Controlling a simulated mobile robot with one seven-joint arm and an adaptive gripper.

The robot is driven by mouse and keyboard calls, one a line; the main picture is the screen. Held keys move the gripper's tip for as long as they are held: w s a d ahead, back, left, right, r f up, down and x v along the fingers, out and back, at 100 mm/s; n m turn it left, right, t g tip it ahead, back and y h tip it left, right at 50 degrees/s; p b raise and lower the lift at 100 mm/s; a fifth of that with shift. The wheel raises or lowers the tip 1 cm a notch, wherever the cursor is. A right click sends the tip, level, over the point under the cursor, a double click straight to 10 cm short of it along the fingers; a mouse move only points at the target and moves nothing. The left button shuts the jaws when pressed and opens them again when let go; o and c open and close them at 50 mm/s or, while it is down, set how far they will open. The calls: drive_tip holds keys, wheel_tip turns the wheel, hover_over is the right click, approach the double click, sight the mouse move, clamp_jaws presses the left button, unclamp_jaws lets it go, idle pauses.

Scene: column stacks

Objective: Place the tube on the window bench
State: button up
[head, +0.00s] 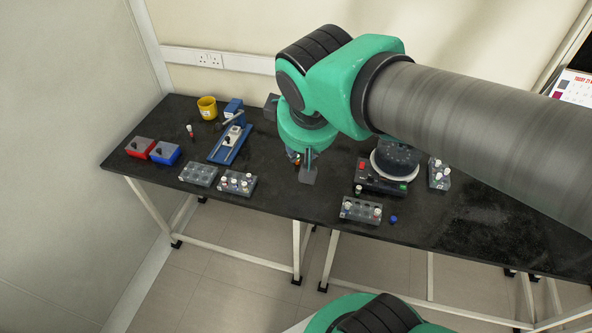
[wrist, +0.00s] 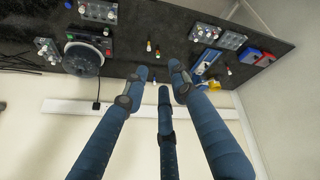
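Small capped tubes stand upright on the black bench (head: 270,190); I cannot tell which one the task means. One red-capped tube (head: 191,132) stands left of the blue instrument and also shows in the wrist view (wrist: 228,69). Two more tubes, one with a yellowish cap (wrist: 149,47) and one with a red cap (wrist: 157,52), stand beyond my fingertips. My gripper (head: 307,170) is above the bench, partly hidden by my arm. In the wrist view its fingers (wrist: 160,74) are spread with nothing between them. No window is visible.
Clear racks (head: 237,183), (head: 361,211) line the front edge. A red box (head: 140,147), blue box (head: 165,153), yellow cup (head: 207,107) and blue instrument (head: 230,142) are left. A dark round device (head: 396,160) is right. Bench is clear far right.

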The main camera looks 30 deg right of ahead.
drive_tip(key=s+a+m+y, duration=0.2)
drive_tip(key=s+a, duration=0.2)
drive_tip(key=s, duration=0.2)
drive_tip(key=shift+s+a+f+t, duration=0.15)
drive_tip(key=shift+s+f+t, duration=0.1)
drive_tip(key=shift+t, duration=0.05)
idle(1.0)
